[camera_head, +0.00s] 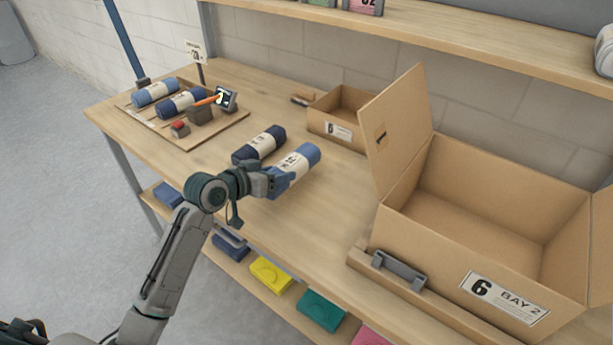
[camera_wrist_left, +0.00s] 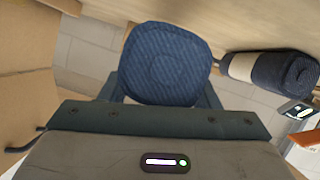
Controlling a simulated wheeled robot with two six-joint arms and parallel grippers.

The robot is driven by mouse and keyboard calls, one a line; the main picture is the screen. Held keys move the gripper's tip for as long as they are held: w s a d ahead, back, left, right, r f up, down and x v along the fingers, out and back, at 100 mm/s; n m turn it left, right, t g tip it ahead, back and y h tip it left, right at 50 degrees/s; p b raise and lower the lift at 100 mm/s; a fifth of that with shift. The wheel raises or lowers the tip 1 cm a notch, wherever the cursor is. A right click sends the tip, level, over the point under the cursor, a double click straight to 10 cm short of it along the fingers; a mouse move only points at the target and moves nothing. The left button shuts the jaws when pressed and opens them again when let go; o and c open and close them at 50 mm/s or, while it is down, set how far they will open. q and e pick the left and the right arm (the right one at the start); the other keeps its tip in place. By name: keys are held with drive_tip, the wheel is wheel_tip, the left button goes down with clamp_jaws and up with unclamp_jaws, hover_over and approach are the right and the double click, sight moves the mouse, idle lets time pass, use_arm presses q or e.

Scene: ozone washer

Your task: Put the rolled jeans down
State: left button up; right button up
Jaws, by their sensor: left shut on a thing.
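My left gripper (camera_head: 268,182) is shut on a rolled pair of blue jeans (camera_head: 300,162) with a pale paper band, over the middle of the workbench. The held roll fills the centre of the left wrist view (camera_wrist_left: 165,62), end-on. A darker rolled pair of jeans (camera_head: 259,144) with a pale band lies on the bench just behind and left of it; it also shows at the right of the left wrist view (camera_wrist_left: 270,68). I cannot tell whether the held roll touches the bench. My right gripper is not in view.
A large open carton (camera_head: 470,215) labelled 6 Bay 2 stands at right, a smaller open box (camera_head: 338,113) behind. Two more blue rolls (camera_head: 155,92) lie on a board (camera_head: 190,139) at back left with a small device (camera_head: 227,98). Bare bench (camera_head: 325,210) lies before the carton.

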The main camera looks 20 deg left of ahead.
use_arm(q)
drive_tip(key=w+d, duration=0.1)
drive_tip(key=d, duration=0.1)
drive_tip(key=w+d+p, duration=0.1)
drive_tip(key=d, duration=0.1)
drive_tip(key=w+d+p, duration=0.1)
drive_tip(key=w+d, duration=0.1)
drive_tip(key=shift+d+f, duration=0.1)
drive_tip(key=shift+f, duration=0.05)
drive_tip(key=shift+w+d+f, duration=0.1)
drive_tip(key=shift+w+d, duration=0.1)
wheel_tip(320, 180, down, 3)
drive_tip(key=shift+r+p, duration=0.15)
drive_tip(key=shift+p, duration=0.5)
drive_tip(key=shift+f, duration=0.5)
drive_tip(key=shift+f, duration=0.1)
drive_tip(key=o, duration=1.2)
drive_tip(key=shift+o, duration=0.2)
